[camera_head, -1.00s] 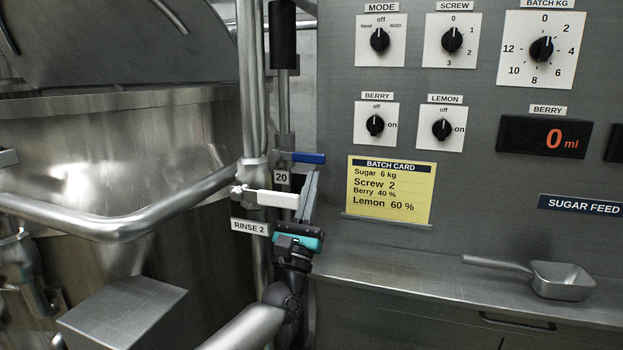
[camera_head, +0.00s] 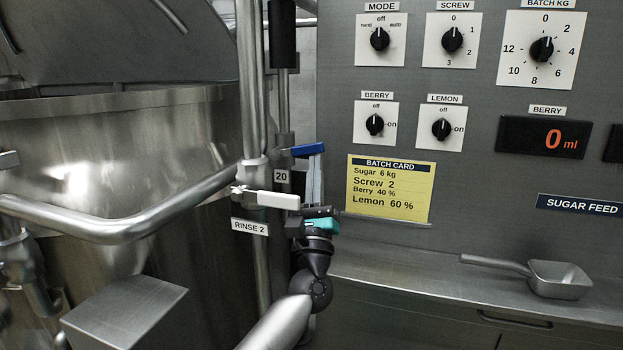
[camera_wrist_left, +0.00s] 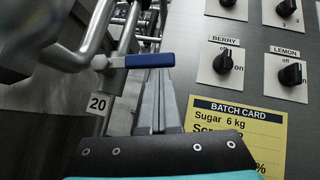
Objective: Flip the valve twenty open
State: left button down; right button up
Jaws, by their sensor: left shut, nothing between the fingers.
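The valve labelled 20 has a blue lever (camera_head: 307,150) that points right from its pipe, its free end tilted slightly up in the head view. Its tag "20" (camera_head: 282,177) hangs just below. The blue lever also shows in the left wrist view (camera_wrist_left: 150,61), reaching right across the top of my fingers. My left gripper (camera_head: 315,168) is shut and empty, its fingers pointing up from below with the tips at the lever's underside, near its free end. They look to be touching it, but the exact contact is hard to tell. My right gripper is out of view.
A white lever (camera_head: 272,199) above the "RINSE 2" label (camera_head: 250,227) sits close left of my gripper. A steel rail (camera_head: 120,225) crosses before the large vessel (camera_head: 120,140). The control panel (camera_head: 470,185) stands right, above a counter with a scoop (camera_head: 560,280).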

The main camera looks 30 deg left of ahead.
pick_arm(q)
jog(key=shift+d+r+n+g+y, duration=0.1)
jog(key=shift+r+n+g+y, duration=0.35)
jog(key=shift+n, duration=0.4)
jog(key=shift+r+n+g+y, duration=0.2)
jog(key=shift+n+g+y, duration=0.25)
jog(key=shift+n+y, duration=0.3)
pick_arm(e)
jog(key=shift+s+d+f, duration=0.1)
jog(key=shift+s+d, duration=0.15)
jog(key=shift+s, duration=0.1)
pick_arm(q)
jog(key=shift+f, duration=0.1)
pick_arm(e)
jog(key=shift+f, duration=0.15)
pick_arm(q)
jog(key=w+f+b+v, duration=0.1)
jog(key=b+v, duration=0.4)
jog(key=v, duration=1.7)
jog(key=shift+f+b, duration=0.4)
jog(key=shift+f, duration=0.25)
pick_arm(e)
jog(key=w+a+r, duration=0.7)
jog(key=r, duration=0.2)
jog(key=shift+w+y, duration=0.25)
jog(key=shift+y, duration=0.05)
pick_arm(q)
jog(key=shift+w, duration=0.15)
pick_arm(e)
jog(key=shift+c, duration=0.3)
